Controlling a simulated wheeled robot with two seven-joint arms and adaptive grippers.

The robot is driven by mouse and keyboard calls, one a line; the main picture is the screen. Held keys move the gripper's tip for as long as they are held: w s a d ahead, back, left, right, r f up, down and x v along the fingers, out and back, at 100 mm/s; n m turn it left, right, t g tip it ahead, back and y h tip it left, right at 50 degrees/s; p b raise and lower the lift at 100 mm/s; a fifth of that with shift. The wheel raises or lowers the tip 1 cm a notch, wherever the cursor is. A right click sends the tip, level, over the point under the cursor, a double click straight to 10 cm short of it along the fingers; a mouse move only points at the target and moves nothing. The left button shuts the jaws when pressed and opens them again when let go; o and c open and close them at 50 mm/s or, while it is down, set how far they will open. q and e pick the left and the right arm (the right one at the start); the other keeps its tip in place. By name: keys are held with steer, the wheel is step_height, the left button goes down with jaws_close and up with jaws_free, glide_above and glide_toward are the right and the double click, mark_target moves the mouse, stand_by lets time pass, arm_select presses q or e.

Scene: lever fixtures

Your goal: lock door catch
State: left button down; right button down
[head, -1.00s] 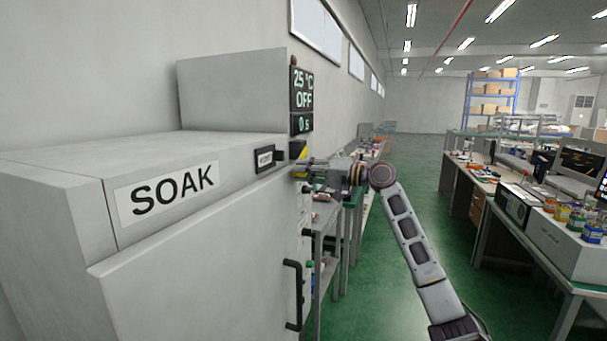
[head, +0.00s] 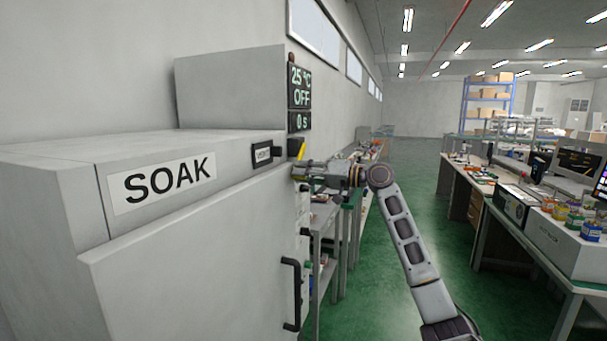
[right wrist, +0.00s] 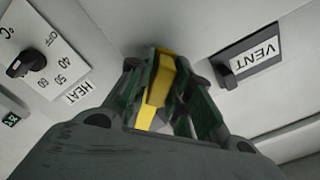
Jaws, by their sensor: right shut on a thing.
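The grey chamber labelled SOAK (head: 165,182) stands at the left in the head view, its door flush against the body as far as I can see. The yellow door catch lever (head: 301,149) is at the chamber's far right edge, below the display. In the right wrist view the yellow lever (right wrist: 160,85) lies between the two dark green fingers. My right gripper (head: 298,171) is shut on this lever; the fingers (right wrist: 162,68) hide part of it. The catch's seat is hidden. My left gripper is not in view.
The black door handle (head: 291,295) hangs below the gripper. A VENT slider (right wrist: 249,56) and a HEAT dial (right wrist: 26,62) flank the fingers in the right wrist view. Benches (head: 520,235) stand at the right. The green floor (head: 395,240) between is clear.

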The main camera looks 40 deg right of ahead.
steer(key=shift+f, duration=0.15)
steer(key=c, duration=1.5)
jaws_free()
steer(key=shift+c, duration=0.2)
steer(key=shift+o, duration=0.8)
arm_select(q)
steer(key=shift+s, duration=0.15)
arm_select(e)
steer(key=v, duration=1.2)
steer(key=shift+d, duration=0.1)
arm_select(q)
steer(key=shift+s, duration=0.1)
